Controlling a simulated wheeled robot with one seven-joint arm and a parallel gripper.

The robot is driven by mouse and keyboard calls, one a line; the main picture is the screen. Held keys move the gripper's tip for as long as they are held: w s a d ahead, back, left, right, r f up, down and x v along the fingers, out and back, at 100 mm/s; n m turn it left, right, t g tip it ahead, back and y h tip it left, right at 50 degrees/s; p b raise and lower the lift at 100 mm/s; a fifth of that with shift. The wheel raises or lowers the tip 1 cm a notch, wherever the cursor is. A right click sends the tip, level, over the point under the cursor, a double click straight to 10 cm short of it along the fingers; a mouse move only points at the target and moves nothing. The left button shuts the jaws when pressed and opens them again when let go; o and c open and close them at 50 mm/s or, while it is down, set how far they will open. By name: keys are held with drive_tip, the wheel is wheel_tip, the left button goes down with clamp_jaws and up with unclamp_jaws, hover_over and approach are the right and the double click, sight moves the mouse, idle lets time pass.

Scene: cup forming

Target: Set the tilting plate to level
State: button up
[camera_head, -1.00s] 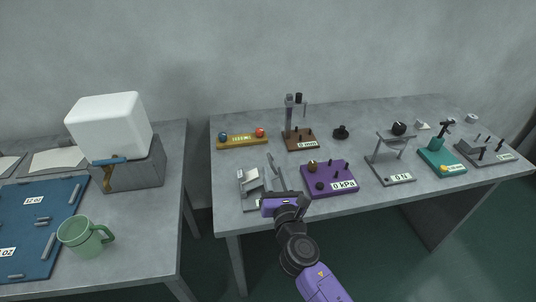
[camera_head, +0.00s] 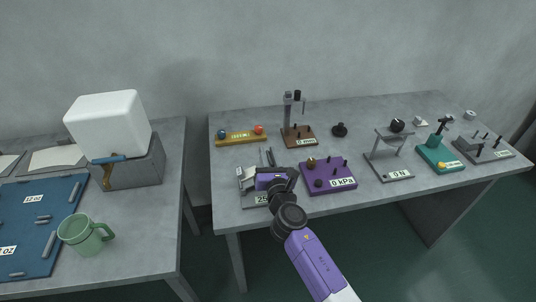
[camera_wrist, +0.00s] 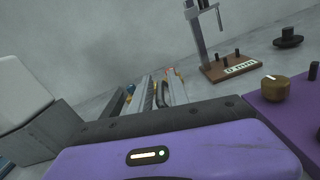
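The tilting plate device (camera_head: 246,181) is a small grey metal stand at the front left of the right-hand table. Its label shows a number beginning with 25, partly covered by my gripper. Its plate looks tilted, but much of it is hidden. My gripper (camera_head: 269,158), with a purple body, is just above the device's right side. Its two fingers point toward the wall and appear apart, with nothing clearly held. In the wrist view, the fingers (camera_wrist: 154,97) show beyond the purple body among grey parts. Whether they touch the device cannot be told.
A purple box labelled 0 kPa (camera_head: 334,177) with a brass knob stands close on the right. Behind are a yellow block with coloured balls (camera_head: 241,139) and a brown-based stand (camera_head: 300,137). A gap separates the left table, with its green mug (camera_head: 84,236).

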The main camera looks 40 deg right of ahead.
clamp_jaws()
idle(1.2)
drive_tip(key=f+m+b, duration=0.1)
drive_tip(key=d+f+m+b, duration=0.1)
drive_tip(key=s+f+m+b, duration=0.1)
drive_tip(key=shift+s+d+f+b, duration=0.1)
drive_tip(key=shift+d+f+b, duration=0.2)
drive_tip(key=shift+b, duration=0.1)
drive_tip(key=shift+s+d+f+m+b, duration=0.2)
drive_tip(key=shift+f+m+b, duration=0.25)
drive_tip(key=shift+m, duration=0.45)
drive_tip(key=shift+o, duration=2)
unclamp_jaws()
drive_tip(key=shift+r, duration=0.1)
